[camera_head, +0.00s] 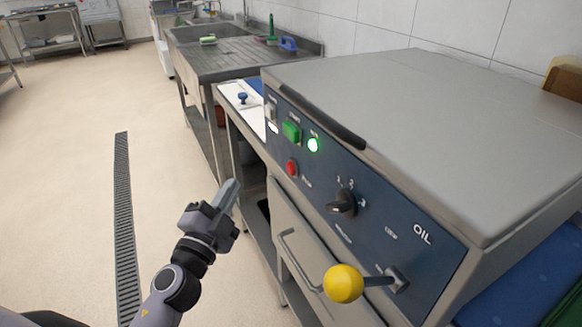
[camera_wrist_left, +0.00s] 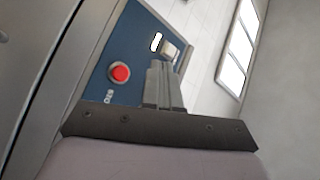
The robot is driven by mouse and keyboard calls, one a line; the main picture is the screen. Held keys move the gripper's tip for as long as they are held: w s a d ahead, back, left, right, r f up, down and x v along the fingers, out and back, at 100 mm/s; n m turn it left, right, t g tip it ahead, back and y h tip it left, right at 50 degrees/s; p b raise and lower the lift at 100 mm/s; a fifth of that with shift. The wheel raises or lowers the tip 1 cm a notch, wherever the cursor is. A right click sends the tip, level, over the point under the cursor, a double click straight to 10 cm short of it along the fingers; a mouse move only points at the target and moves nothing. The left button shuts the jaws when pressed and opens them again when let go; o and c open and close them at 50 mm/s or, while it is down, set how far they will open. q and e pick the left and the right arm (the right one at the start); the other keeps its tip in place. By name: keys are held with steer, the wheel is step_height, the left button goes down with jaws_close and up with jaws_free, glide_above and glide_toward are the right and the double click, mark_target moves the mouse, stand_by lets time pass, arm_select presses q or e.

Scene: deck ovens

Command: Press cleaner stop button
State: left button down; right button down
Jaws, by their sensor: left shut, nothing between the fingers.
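The machine's blue control panel (camera_head: 350,195) faces me on the right in the head view. A round red button (camera_head: 292,168) sits low on its left part, below a green button (camera_head: 291,131) and a lit green lamp (camera_head: 313,144). The red button shows large in the left wrist view (camera_wrist_left: 119,73), left of the fingers, with partly readable lettering beside it. My left gripper (camera_head: 229,190) is shut and empty. It is in front of the panel, left of and below the red button in the head view, and appears apart from it. My right gripper is not in view.
A black rotary knob (camera_head: 343,204) and a yellow ball lever (camera_head: 343,284) stick out from the panel. A drawer handle (camera_head: 290,255) juts out below. A steel sink counter (camera_head: 215,60) stands behind. The floor at left is open, with a drain grate (camera_head: 124,220).

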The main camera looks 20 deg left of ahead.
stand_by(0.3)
arm_select(q)
steer(key=w+d, duration=0.5)
steer(key=w, duration=0.1)
steer(key=shift+w+d, duration=0.3)
steer(key=shift+d, duration=0.1)
stand_by(1.9)
steer(key=shift+w+d+b, duration=0.3)
steer(key=shift+w+d, duration=0.35)
steer(key=shift+w, duration=0.05)
stand_by(0.8)
steer(key=shift+s+a, duration=0.1)
steer(key=shift+s, duration=0.05)
steer(key=shift+s+a, duration=0.5)
steer(key=shift+s, duration=0.1)
steer(key=shift+s+a, duration=1.7)
steer(key=shift+s, duration=0.15)
